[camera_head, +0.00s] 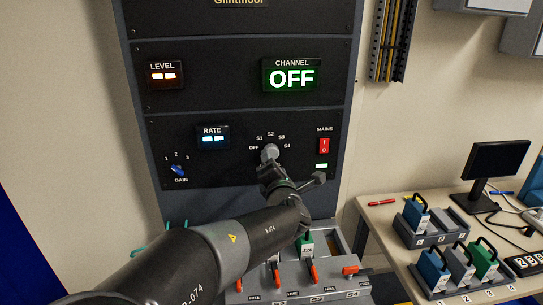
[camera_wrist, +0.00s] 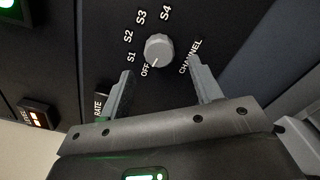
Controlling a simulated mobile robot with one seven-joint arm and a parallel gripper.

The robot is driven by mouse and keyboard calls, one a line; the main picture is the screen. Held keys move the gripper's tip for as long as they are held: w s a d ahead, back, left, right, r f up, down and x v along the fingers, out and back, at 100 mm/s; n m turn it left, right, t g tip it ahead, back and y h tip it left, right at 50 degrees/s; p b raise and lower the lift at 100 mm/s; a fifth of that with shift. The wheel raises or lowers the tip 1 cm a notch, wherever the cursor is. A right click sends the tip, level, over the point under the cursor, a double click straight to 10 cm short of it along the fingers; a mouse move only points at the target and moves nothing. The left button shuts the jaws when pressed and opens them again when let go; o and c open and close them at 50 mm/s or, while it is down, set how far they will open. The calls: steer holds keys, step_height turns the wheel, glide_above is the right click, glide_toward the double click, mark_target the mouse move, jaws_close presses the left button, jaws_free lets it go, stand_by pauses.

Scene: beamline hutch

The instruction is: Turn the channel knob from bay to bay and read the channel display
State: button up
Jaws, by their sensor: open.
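The channel knob (camera_head: 270,152) is a grey round knob on the lower black panel, ringed by OFF, S1, S2, S3 and S4. In the wrist view the knob (camera_wrist: 159,49) has its pale mark toward OFF. The channel display (camera_head: 291,76) reads OFF in white on green. My gripper (camera_head: 271,168) is at the panel just below the knob. In the wrist view my gripper (camera_wrist: 160,78) is open and empty, its fingers apart on either side below the knob, with no contact visible.
The gain knob (camera_head: 177,170), rate display (camera_head: 212,137), level display (camera_head: 164,74) and red mains switch (camera_head: 324,146) are on the same rack. Below is a grey bay unit (camera_head: 332,289) with red levers. A desk (camera_head: 381,219) with a monitor (camera_head: 497,163) stands at right.

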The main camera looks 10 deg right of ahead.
mark_target(272, 155)
steer(key=shift+w, duration=2.75)
steer(key=shift+c, duration=0.2)
steer(key=c, duration=1)
steer(key=shift+o, duration=0.2)
steer(key=shift+m, duration=0.3)
steer(key=m, duration=0.3)
steer(key=shift+m, duration=2)
